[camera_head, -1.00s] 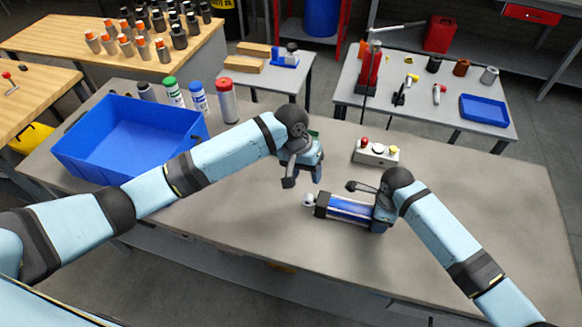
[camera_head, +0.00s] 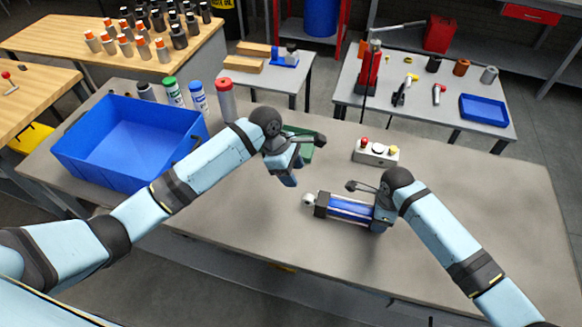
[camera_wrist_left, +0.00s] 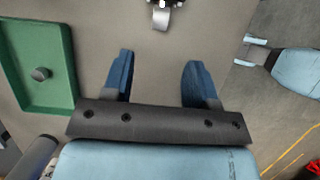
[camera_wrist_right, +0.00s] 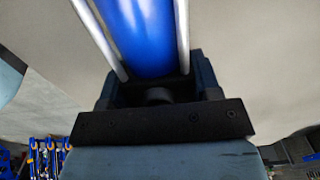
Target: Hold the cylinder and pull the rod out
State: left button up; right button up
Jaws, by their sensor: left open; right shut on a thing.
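The cylinder (camera_head: 349,208) lies on the grey table, with a blue barrel, silver tie rods and dark end caps. It fills the upper part of the right wrist view (camera_wrist_right: 140,35). My right gripper (camera_head: 381,214) is shut on its right end cap. The rod's silver eye end (camera_head: 308,200) sticks out a little at the cylinder's left end. It shows at the top edge of the left wrist view (camera_wrist_left: 161,17). My left gripper (camera_head: 291,172) is open and empty, above the table, up and left of the rod end and apart from it.
A green tray (camera_head: 303,150) is behind my left gripper; in the left wrist view it holds a small dark round part (camera_wrist_left: 41,73). A control box with buttons (camera_head: 376,151) stands behind the cylinder. A blue bin (camera_head: 128,180) and several spray cans (camera_head: 199,98) stand at left.

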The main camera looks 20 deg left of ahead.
aim_at(305, 196)
pick_arm(q)
jog(key=x, duration=1.1)
jog(key=shift+a, duration=0.1)
grip_shut()
jog(key=shift+a, duration=3.6)
dwell(0.9)
